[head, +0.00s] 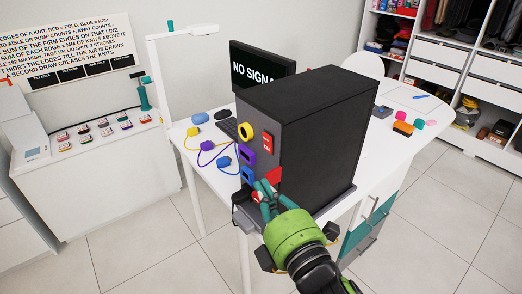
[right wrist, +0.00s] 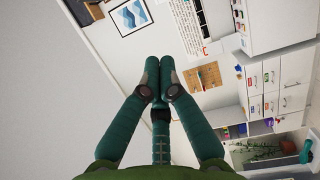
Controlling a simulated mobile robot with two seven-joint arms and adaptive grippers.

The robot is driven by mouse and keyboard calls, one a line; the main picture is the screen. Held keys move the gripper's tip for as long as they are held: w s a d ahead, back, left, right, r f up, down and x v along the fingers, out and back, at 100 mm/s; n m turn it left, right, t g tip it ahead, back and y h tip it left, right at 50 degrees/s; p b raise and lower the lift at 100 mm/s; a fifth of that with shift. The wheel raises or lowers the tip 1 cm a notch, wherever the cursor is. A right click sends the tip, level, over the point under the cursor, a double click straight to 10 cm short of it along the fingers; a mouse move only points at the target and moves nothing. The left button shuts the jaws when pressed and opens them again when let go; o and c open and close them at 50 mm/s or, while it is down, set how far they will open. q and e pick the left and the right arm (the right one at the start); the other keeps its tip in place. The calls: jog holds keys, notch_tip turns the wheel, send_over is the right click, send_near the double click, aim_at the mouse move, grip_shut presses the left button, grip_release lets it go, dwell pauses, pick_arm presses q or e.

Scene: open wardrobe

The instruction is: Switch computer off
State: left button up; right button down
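The black computer tower (head: 318,125) stands upright on a white desk. Its grey front carries a red switch (head: 267,142) with small white marking, and yellow (head: 246,132), purple (head: 247,151) and blue (head: 247,175) ports below and left of it. A red patch (head: 274,175) shows lower on the front. The monitor (head: 258,72) behind reads "NO SIGNA", its right end hidden by the tower. My right gripper (head: 266,190) is at the tower's lower front; contact is unclear. In the right wrist view its fingertips (right wrist: 159,66) are together with nothing visible between them. My left gripper is out of view.
Yellow, purple and blue cable plugs (head: 207,145) lie on the desk left of the tower. An orange block (head: 403,128) and small pink items lie on the right. A white side counter (head: 95,180) stands left; shelves (head: 470,75) stand right. Floor in front is clear.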

aim_at(267, 143)
jog(key=w+b, duration=0.1)
jog(key=w, duration=0.3)
jog(key=w+b, duration=0.2)
jog(key=w, duration=0.1)
jog(key=w+b, duration=0.1)
jog(key=w, duration=0.3)
jog(key=shift+w+a+r+b, duration=0.15)
jog(key=shift+w+r+b, duration=0.15)
jog(key=shift+r, duration=0.05)
jog(key=shift+a, duration=0.15)
